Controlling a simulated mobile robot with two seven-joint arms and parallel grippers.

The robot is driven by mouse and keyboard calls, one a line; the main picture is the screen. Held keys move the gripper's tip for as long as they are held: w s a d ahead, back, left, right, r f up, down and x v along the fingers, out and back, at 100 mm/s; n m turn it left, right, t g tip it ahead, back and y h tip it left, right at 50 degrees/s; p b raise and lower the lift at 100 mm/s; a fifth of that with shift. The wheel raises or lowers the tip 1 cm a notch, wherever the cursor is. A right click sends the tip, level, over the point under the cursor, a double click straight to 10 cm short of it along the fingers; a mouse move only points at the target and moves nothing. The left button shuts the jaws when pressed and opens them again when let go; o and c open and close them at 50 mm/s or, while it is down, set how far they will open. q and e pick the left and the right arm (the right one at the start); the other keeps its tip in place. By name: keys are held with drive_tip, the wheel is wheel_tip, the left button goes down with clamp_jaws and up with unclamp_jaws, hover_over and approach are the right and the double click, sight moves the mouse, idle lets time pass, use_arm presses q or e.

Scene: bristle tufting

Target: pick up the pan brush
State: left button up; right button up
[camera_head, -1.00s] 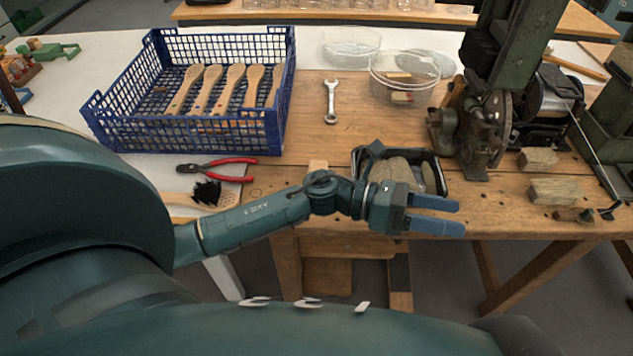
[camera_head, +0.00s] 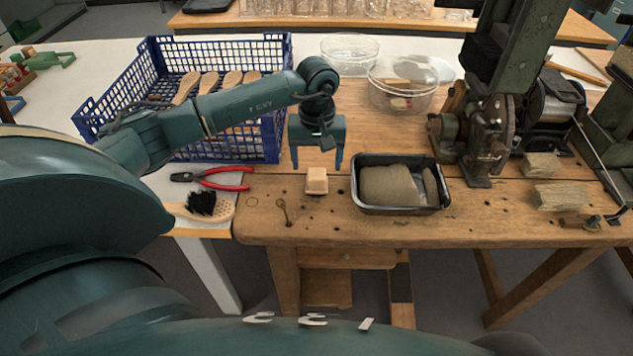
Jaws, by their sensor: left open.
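A brush with a pale wooden perforated head (camera_head: 222,207) and a black bristle tuft (camera_head: 201,203) lies on the left of the table, its handle partly hidden by my body. A small pale wooden block (camera_head: 317,181) sits on the wooden bench; I cannot tell whether it is a brush. My left gripper (camera_head: 317,166) points down with its blue fingers apart and nothing between them. It is just behind the small block in the picture, apparently above the bench. My right gripper is not in view.
A blue crate (camera_head: 100,108) holds several wooden handles, partly hidden by my arm. Red-handled pliers (camera_head: 222,178) lie before it. A black tray (camera_head: 401,210) with a grey-brown block is right of the small block. Glass dishes (camera_head: 350,50) and a green machine (camera_head: 487,120) stand behind.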

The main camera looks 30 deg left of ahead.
sight(317, 173)
use_arm(q)
drive_tip(key=shift+f+p, duration=0.6)
drive_tip(key=shift+f, duration=2.8)
drive_tip(key=c, duration=1.1)
wheel_tip(317, 173, up, 10)
drive_tip(key=shift+r+b, duration=0.1)
drive_tip(key=shift+b, duration=0.45)
drive_tip(key=o, duration=0.4)
drive_tip(key=shift+c, duration=1.4)
